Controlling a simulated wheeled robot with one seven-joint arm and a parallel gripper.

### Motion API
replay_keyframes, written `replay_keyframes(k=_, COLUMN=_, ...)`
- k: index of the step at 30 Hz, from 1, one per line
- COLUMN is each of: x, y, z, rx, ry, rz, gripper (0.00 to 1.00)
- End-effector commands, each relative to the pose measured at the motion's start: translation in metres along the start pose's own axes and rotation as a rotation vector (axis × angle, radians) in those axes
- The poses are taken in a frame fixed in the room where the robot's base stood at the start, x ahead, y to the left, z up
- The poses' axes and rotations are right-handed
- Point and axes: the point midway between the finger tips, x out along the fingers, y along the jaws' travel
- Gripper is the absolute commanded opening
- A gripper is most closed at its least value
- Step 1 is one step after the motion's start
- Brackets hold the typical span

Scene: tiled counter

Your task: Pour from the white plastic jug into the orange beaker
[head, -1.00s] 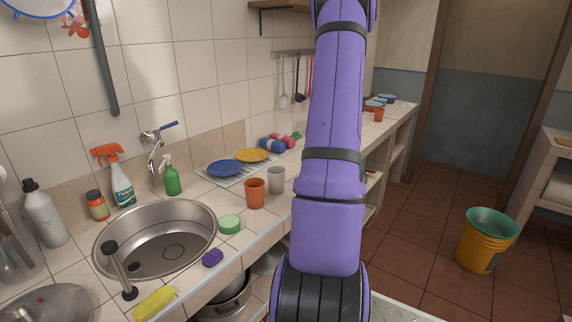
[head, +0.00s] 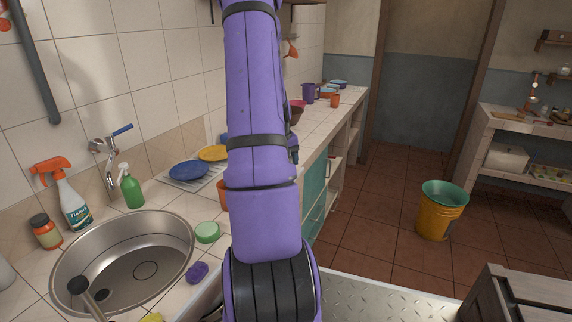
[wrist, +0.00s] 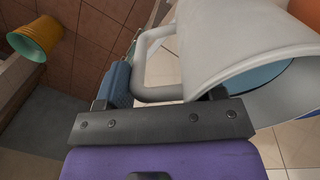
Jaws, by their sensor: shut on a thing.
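My gripper (wrist: 165,92) is shut on the handle of the white plastic jug (wrist: 235,38) in the wrist view. The jug's body is above and right of the jaws, and its open mouth faces the lower right. A bluish patch shows inside; I cannot tell whether it is liquid. An orange cup (head: 223,196), which may be the orange beaker, stands on the counter in the head view, mostly hidden by my arm. Part of an orange thing (wrist: 308,12) shows behind the jug in the wrist view. My gripper and the jug are hidden in the head view.
The sink (head: 125,262) is at the left, with a green sponge (head: 207,232) and purple sponge (head: 197,272) beside it. Blue and yellow plates (head: 188,170) lie behind. Another orange cup (head: 335,100) and a purple mug (head: 308,93) stand farther along. A yellow bucket (head: 441,215) is on the floor.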

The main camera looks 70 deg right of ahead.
Motion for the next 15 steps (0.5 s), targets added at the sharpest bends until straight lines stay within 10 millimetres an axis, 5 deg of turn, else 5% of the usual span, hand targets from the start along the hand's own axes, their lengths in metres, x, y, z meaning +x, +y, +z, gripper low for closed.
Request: replay_keyframes(k=15, x=-0.033, y=-0.013, z=-0.001, rx=0.000, ry=0.005, rz=0.093, gripper=0.21)
